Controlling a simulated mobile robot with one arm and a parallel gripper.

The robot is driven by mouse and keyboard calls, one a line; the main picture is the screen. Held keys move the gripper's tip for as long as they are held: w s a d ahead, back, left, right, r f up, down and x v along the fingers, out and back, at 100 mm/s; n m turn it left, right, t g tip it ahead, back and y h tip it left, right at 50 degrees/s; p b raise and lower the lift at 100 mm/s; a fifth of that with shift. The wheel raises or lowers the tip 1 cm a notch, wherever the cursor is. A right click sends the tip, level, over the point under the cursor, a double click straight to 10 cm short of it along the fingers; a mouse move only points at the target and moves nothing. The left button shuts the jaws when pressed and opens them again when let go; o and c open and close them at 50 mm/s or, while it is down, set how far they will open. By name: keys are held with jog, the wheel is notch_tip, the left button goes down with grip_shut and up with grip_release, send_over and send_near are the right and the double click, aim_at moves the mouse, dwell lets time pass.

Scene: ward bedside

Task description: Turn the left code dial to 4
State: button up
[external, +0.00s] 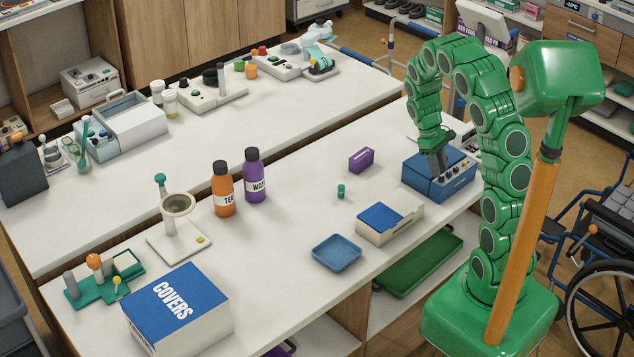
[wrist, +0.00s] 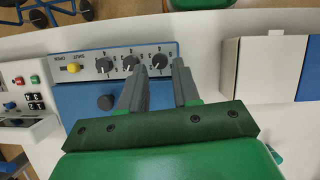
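The blue code box (external: 423,182) stands at the right end of the front bench. In the wrist view its pale top panel (wrist: 88,58) carries a row of three dark dials with small marks around them, one at picture left (wrist: 104,66), one in the middle (wrist: 131,63) and one at picture right (wrist: 159,61). A yellow knob (wrist: 73,68) sits beside the row, near lettering that seems to read OPEN and SHUT. My gripper (wrist: 159,67) is open, its fingers on either side of the picture-right dial. Contact and the dial settings cannot be told. In the external view my gripper (external: 438,160) points down over the box.
A white box with a blue lid (external: 380,217) and a purple box (external: 361,159) stand near the code box. A small green item (external: 341,191) and a blue tray (external: 336,252) lie farther left. A control panel (wrist: 28,88) is at the wrist view's left edge.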

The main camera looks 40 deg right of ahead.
jog(key=shift+x, duration=0.9)
grip_shut()
jog(key=shift+m, duration=0.3)
jog(key=m, duration=0.1)
jog(key=m+y, duration=0.1)
jog(key=m, duration=0.1)
jog(key=shift+d, duration=0.2)
jog(key=shift+s+d+m+t+y, duration=0.15)
jog(key=shift+m+y, duration=0.3)
jog(key=shift+m, duration=0.55)
jog(key=shift+w+m+t+y, duration=0.15)
jog(key=shift+m+y, duration=0.3)
jog(key=shift+m, duration=0.55)
jog(key=shift+s, duration=0.1)
